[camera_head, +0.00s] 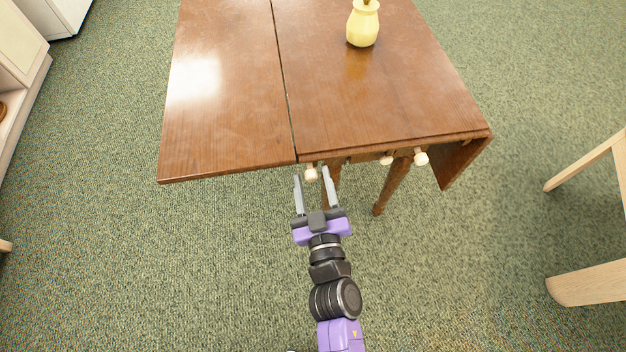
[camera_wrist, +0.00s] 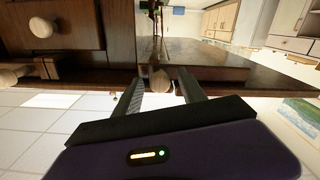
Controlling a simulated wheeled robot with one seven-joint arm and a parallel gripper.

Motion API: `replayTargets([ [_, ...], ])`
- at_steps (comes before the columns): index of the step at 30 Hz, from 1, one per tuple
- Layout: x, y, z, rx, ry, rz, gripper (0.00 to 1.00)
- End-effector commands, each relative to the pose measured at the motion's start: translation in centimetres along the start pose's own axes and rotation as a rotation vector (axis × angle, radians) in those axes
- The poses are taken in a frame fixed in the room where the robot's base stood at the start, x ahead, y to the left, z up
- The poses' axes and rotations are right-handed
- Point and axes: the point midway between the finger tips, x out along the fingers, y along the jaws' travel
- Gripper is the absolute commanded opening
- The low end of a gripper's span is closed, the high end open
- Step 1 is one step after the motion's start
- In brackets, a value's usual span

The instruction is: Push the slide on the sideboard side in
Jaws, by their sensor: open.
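A brown wooden drop-leaf table (camera_head: 370,100) has its left leaf (camera_head: 215,110) raised level and its right leaf (camera_head: 460,165) hanging down. Pale round knobs show along its front edge: a left knob (camera_head: 311,174) near the leaf seam, a middle knob (camera_head: 386,159) and a right knob (camera_head: 421,158). My gripper (camera_head: 313,178) is open, its fingers on either side of the left knob. The wrist view shows the left knob (camera_wrist: 161,81) between the open fingertips; whether they touch it cannot be told. How far that slide stands out is unclear.
A yellow vase (camera_head: 362,25) stands at the table's back. A pale cabinet (camera_head: 20,50) stands at the left and pale wooden furniture legs (camera_head: 590,285) at the right. Green carpet (camera_head: 180,260) in front of the table is clear.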

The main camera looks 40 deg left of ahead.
Motion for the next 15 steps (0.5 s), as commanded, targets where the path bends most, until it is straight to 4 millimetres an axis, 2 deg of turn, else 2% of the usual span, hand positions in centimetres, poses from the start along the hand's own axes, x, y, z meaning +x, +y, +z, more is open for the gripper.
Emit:
replayTargets([
  [2, -0.02, 0.01, -0.01, 0.0, 0.0, 0.0, 0.44],
  [6, -0.03, 0.02, -0.01, 0.0, 0.0, 0.0, 0.17],
  [9, -0.03, 0.01, -0.01, 0.0, 0.0, 0.0, 0.0],
  [15, -0.04, 0.0, -0.01, 0.0, 0.0, 0.0, 0.0],
])
